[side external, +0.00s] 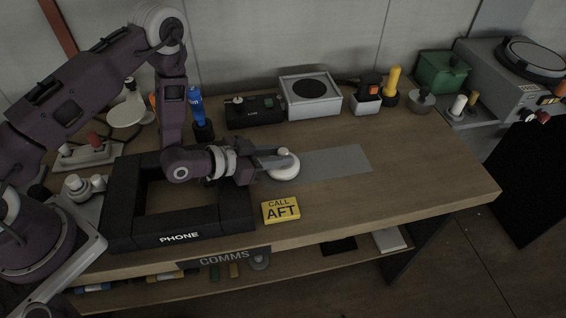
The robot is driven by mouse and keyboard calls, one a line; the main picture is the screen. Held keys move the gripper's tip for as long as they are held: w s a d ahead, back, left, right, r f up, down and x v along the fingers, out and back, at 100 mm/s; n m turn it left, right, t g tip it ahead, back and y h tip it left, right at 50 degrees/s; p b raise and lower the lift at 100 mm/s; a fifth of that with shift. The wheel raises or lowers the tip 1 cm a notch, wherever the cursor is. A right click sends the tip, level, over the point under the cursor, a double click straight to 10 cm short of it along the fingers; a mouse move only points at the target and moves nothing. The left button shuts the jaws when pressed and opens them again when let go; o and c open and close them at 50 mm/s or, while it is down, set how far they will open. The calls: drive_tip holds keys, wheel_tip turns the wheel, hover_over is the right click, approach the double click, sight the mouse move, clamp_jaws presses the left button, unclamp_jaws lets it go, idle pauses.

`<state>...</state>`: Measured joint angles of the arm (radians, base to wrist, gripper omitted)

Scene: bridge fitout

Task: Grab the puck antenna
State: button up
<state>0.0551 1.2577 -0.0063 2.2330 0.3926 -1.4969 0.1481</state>
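A white, round, low puck antenna (284,171) with a small raised knob on top sits at the left end of a flat grey strip on the wooden bench. My gripper (262,169) reaches in from the left, low over the bench, with its fingers at the left side of the puck. The fingers are dark and small here, and part of the puck's left edge is hidden by them. I cannot tell whether they are open or shut, or whether they touch the puck.
A black frame marked PHONE (180,238) lies under my arm. A yellow CALL AFT block (281,210) sits just in front of the puck. A white speaker box (311,97), a black control box (254,112) and a green box (442,73) stand behind. The bench's right side (430,170) is clear.

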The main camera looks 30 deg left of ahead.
clamp_jaws()
drive_tip(key=shift+r, duration=0.1)
